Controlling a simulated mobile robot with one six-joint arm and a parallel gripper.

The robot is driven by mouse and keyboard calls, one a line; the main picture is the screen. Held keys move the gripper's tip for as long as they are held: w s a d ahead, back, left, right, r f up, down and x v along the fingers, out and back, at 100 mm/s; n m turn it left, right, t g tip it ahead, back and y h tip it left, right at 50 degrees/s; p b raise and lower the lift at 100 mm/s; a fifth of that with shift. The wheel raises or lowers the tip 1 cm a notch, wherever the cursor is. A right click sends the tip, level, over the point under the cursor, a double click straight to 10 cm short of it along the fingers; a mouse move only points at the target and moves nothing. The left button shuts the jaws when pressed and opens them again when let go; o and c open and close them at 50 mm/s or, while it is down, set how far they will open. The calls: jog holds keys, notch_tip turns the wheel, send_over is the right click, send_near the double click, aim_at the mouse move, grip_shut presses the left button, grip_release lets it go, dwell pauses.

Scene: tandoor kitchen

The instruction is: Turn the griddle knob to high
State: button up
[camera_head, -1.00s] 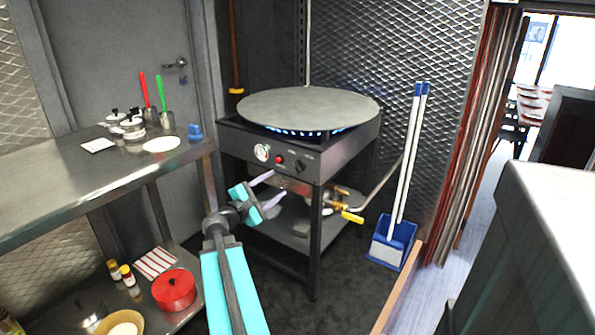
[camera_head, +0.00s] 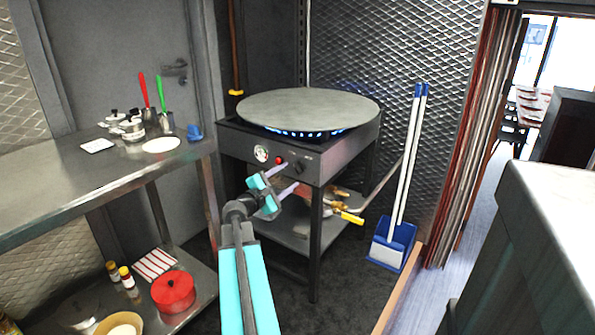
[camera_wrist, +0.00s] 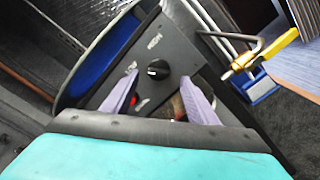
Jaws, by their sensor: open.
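The griddle knob (camera_head: 299,167) is a black dial on the right of the griddle's dark front panel. In the wrist view the knob (camera_wrist: 158,69) has a white mark and sits beyond and between the two fingers. My gripper (camera_head: 287,180) is open and empty in front of the panel, a little below and left of the knob. In the wrist view my gripper (camera_wrist: 158,92) shows two purple-grey fingers spread apart, not touching the knob. The round griddle plate (camera_head: 310,107) lies on top, with blue flames under it. The panel lettering is too small to read.
A red button (camera_head: 279,160) and a gauge (camera_head: 261,154) are left of the knob. A yellow-handled gas valve (camera_head: 352,217) is below the panel. A steel table (camera_head: 80,185) stands left, a blue dustpan (camera_head: 392,242) right.

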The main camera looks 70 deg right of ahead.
aim_at(300, 167)
jog(key=shift+x, duration=3.05)
